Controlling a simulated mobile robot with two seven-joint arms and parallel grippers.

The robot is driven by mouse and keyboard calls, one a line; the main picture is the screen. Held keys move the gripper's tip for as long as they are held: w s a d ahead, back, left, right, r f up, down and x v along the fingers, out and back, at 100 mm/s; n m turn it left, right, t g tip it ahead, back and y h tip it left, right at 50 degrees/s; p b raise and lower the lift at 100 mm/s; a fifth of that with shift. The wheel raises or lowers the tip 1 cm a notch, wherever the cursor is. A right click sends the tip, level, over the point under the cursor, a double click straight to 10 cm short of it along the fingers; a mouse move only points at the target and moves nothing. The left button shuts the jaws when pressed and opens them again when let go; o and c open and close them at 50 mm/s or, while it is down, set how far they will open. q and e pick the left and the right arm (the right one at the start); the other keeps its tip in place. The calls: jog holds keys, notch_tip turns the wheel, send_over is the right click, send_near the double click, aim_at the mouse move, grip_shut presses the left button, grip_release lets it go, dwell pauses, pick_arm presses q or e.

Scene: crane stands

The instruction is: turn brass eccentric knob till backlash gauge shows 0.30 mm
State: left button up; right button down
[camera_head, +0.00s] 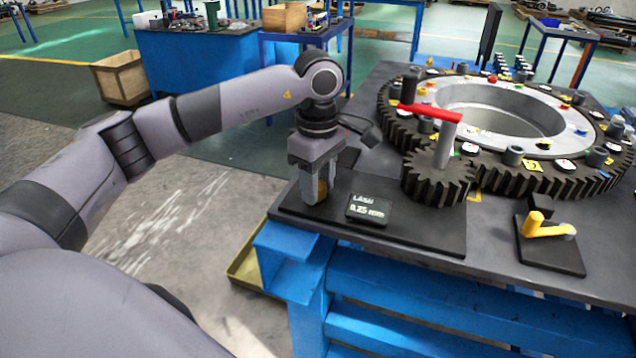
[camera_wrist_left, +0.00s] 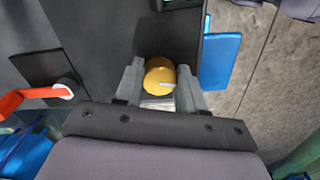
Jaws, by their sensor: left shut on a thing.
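The brass eccentric knob (camera_wrist_left: 160,74) is round and yellow, with a pale mark on its top, in the left wrist view. It shows in part between my fingers in the head view (camera_head: 322,187). My left gripper (camera_head: 318,195) points down and is shut on the knob, one finger on each side. The backlash gauge (camera_head: 369,208) is a small black display to the right of the gripper. It reads LASH 0.25 mm. The knob and gauge are on a dark base plate (camera_head: 420,236). My right gripper is not in view.
A small dark pinion (camera_head: 437,180) with a red-handled crank (camera_head: 432,113) stands right of the gauge, beside a large toothed ring (camera_head: 560,182). A yellow lever (camera_head: 548,228) on a black plate is at the right. The blue bench's left edge lies close to my gripper.

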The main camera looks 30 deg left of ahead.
pick_arm(q)
jog(key=shift+m, duration=0.5)
jog(key=o, duration=1.1)
jog(key=shift+c, duration=0.2)
jog(key=shift+r, duration=3.65)
jog(key=shift+s+f, duration=0.1)
